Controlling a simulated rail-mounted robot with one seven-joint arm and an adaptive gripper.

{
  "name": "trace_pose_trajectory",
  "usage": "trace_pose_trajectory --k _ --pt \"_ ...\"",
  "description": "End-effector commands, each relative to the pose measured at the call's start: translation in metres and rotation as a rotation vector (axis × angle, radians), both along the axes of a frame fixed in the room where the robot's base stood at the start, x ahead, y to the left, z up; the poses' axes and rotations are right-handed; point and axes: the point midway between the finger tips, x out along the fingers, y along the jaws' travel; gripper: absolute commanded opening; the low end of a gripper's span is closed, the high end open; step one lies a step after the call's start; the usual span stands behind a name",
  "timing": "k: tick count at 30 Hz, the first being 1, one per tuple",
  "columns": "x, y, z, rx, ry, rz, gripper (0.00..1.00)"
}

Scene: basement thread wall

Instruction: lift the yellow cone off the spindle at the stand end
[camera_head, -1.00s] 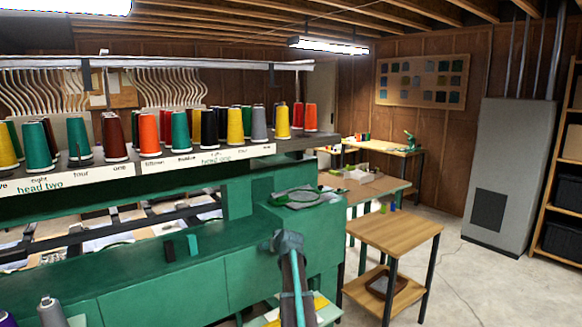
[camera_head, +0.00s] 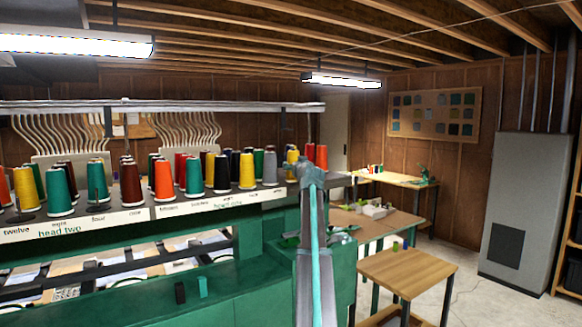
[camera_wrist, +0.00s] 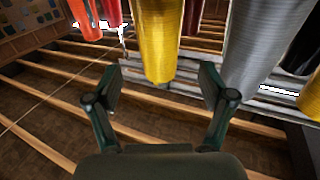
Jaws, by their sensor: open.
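The yellow cone (camera_head: 292,157) at the right end of the front row on the stand is partly hidden behind my arm in the head view. In the wrist view, where the ceiling beams show at the bottom, a yellow cone (camera_wrist: 160,38) hangs into the picture with its end in line with the gap between my fingers. My gripper (camera_wrist: 162,82) is open, with one finger on each side of that gap. I cannot tell how far the cone lies beyond the fingertips. In the head view my gripper (camera_head: 309,172) is at cone height, seen from behind.
A grey cone (camera_head: 270,166) stands just left of the yellow one; in the wrist view the grey cone (camera_wrist: 254,45) is close to the right finger. A red-orange cone (camera_head: 321,157) stands on the other side. A second yellow cone (camera_head: 247,171) is farther left. A wooden table (camera_head: 408,270) stands right.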

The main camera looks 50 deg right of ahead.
Motion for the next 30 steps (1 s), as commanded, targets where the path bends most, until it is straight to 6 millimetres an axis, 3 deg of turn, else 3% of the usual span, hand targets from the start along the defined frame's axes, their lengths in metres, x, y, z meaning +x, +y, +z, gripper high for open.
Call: trace_pose_trajectory --k 3,11,20,28,30 --pt "0.015 -0.013 0.002 0.002 0.001 0.001 0.82" --pt "0.027 -0.023 0.002 0.001 0.0 0.001 0.82" --pt "0.055 -0.05 0.001 0.001 0.002 0.001 0.82" --pt "0.058 -0.052 -0.002 0.001 0.001 0.001 0.82" --pt "0.058 -0.051 -0.002 0.001 0.001 0.001 0.73"
